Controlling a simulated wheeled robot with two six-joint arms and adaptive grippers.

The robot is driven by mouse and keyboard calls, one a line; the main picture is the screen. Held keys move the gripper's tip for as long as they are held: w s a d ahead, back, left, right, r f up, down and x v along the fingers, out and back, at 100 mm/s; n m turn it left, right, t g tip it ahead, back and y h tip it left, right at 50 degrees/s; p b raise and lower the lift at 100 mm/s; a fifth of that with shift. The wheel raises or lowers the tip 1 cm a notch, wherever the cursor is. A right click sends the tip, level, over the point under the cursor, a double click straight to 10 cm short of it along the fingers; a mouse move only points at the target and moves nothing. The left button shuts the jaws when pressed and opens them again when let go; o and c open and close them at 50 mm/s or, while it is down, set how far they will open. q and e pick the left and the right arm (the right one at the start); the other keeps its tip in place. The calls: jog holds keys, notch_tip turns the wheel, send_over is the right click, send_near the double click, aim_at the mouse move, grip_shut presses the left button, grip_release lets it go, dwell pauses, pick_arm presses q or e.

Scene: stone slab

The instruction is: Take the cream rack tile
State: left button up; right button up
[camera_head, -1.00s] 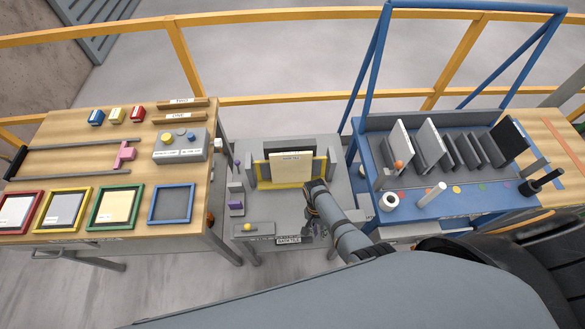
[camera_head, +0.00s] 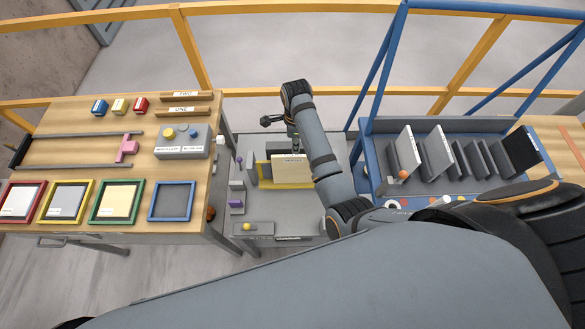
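A cream tile (camera_head: 292,176) stands upright in the yellow-edged holder (camera_head: 262,172) on the grey middle stand. My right gripper (camera_head: 290,140) points down just above and behind the tile's top edge. Its fingers are small and partly hidden by my arm, so I cannot tell whether they are open or touch the tile. In the blue rack (camera_head: 365,165) on the right, a pale tile (camera_head: 408,152) and another pale tile (camera_head: 437,150) stand upright beside several grey plates and a dark one (camera_head: 520,150). My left gripper is not in view.
The wooden table (camera_head: 75,122) on the left carries coloured frames, a pink piece (camera_head: 127,149) and a grey button box (camera_head: 183,141). Blue posts rise beside the rack, and a yellow railing (camera_head: 345,93) runs behind. An orange ball (camera_head: 404,174) sits by the first pale tile.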

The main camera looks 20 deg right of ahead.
aim_at(293, 156)
notch_tip(293, 156, down, 2)
jog(key=shift+f, duration=0.25)
jog(key=shift+w+d+f, duration=0.15)
jog(key=shift+w+f, duration=0.15)
jog(key=shift+f, duration=0.15)
jog(key=f, duration=0.3)
jog(key=shift+a+f, duration=0.35)
jog(key=shift+a, duration=0.05)
jog(key=shift+w+f, duration=0.1)
jog(key=shift+f, duration=0.45)
grip_shut()
jog(key=shift+r, duration=0.1)
